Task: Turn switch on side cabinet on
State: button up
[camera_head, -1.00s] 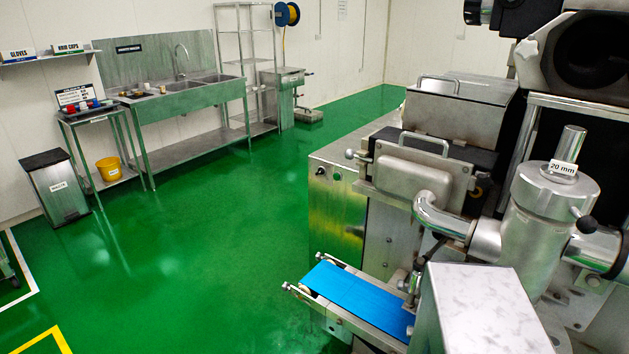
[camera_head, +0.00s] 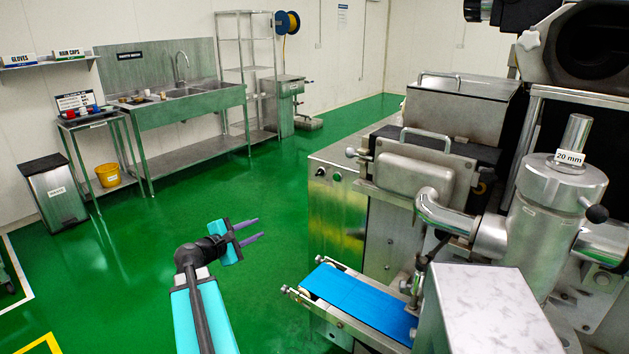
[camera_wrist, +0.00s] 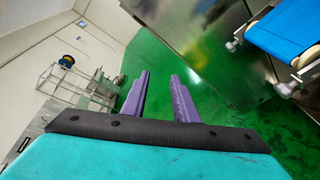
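The side cabinet (camera_head: 338,215) is the steel box on the left side of the machine, left of the hopper. Two small round controls sit near the top of its front face in the head view: a dark switch knob (camera_head: 320,171) and a greenish one (camera_head: 337,176) to its right. Which way the knob points is too small to tell. My gripper (camera_head: 259,229) is left of the cabinet and lower than the knob in the picture, apart from it. In the wrist view its purple fingers (camera_wrist: 159,75) are spread with nothing between them. The steel panel (camera_wrist: 205,40) fills the upper middle there; no switch shows.
A blue conveyor belt (camera_head: 350,297) sticks out below the cabinet, right of my gripper. Metal pipes and a cylinder (camera_head: 555,205) stand at the right. A sink bench (camera_head: 190,101) stands by the back wall.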

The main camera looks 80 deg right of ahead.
aim_at(318, 174)
jog(key=s+d+r+g+h, duration=0.1)
jog(key=s+d+r+g, duration=0.2)
jog(key=s+r, duration=0.7)
jog(key=shift+s+d+r+h+b, duration=0.15)
jog(key=shift+d+r+h+b, duration=0.25)
jog(key=shift+d+r, duration=0.4)
jog(key=shift+r, duration=0.1)
jog(key=shift+p+x, duration=1.5)
jog(key=shift+x, duration=5.25)
grip_shut()
jog(key=shift+s, duration=0.1)
